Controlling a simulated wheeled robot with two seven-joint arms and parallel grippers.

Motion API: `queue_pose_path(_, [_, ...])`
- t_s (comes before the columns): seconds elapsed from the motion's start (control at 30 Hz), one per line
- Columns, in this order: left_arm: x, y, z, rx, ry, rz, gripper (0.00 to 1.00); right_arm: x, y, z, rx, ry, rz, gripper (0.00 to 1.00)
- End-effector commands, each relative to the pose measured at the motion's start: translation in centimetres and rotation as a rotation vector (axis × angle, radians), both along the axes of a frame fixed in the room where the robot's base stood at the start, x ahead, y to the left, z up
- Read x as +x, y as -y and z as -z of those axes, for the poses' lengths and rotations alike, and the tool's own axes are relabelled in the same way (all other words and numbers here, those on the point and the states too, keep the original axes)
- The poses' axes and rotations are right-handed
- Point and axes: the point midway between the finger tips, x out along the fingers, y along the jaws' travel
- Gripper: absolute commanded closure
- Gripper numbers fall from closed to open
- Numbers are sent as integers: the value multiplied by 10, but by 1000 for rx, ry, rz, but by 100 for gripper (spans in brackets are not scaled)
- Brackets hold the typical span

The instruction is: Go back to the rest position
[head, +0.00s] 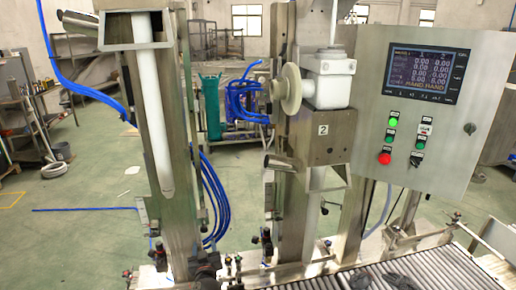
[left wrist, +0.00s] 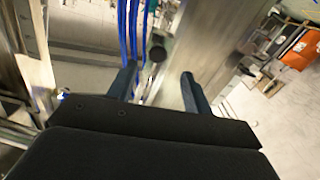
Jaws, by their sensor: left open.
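My left gripper (left wrist: 158,72) shows clearly in the left wrist view. Its two dark fingers stand apart, with nothing held between them. Beyond the fingers are a metal column (left wrist: 176,62) and blue hoses (left wrist: 133,25); whether the fingers touch them I cannot tell. In the head view, dark shapes sit low at the bottom edge, and I cannot tell for sure which belong to my grippers. I cannot make out my right gripper in either view.
A steel column with a white lance tube (head: 155,120) stands left. A second column carries a white valve block (head: 328,78). A control cabinet (head: 448,140) stands right, above a roller conveyor (head: 440,268). Green floor (head: 70,225) is open at left.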

Motion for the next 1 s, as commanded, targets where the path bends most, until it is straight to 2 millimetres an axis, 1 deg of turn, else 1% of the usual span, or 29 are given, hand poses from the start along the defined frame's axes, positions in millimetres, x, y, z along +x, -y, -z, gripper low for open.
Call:
queue_pose_path(0.13, [-5, -13, 15, 96, -115, -68, 50, 0, 3, 0, -7, 1, -4, 100])
queue_pose_path(0.2, [-10, -21, 25, 120, -192, -103, 50, 0, 4, 0, -8, 2, -5, 100])
queue_pose_path(0.33, [-22, -30, 33, 132, -342, -148, 50, 0, 4, -2, -6, 5, -5, 100])
queue_pose_path(0.47, [-38, -27, 35, 117, -505, -138, 50, 1, 2, -4, -3, 7, -3, 100])
queue_pose_path(0.57, [-54, -17, 34, 100, -627, -88, 50, 1, 1, -4, -1, 7, -1, 100])
queue_pose_path(0.67, [-82, -3, 41, 88, -754, -5, 50, 1, 0, -4, 1, 7, 1, 100])
queue_pose_path(0.77, [-123, 18, 54, 77, -887, 111, 50, 1, -1, -3, 3, 5, 2, 100])
queue_pose_path(0.8, [-142, 27, 60, 71, -938, 163, 50, 1, -1, -3, 4, 5, 2, 100])
queue_pose_path(0.87, [-171, 39, 68, 62, -1005, 237, 50, 1, -2, -2, 4, 4, 3, 100])
queue_pose_path(0.9, [-191, 47, 74, 55, -1045, 282, 50, 1, -2, -2, 5, 3, 3, 100])
queue_pose_path(0.97, [-220, 58, 82, 39, -1095, 342, 50, 0, -2, -2, 5, 2, 3, 100])
queue_pose_path(1.0, [-239, 64, 86, 28, -1123, 376, 50, 0, -2, -1, 5, 2, 3, 100])
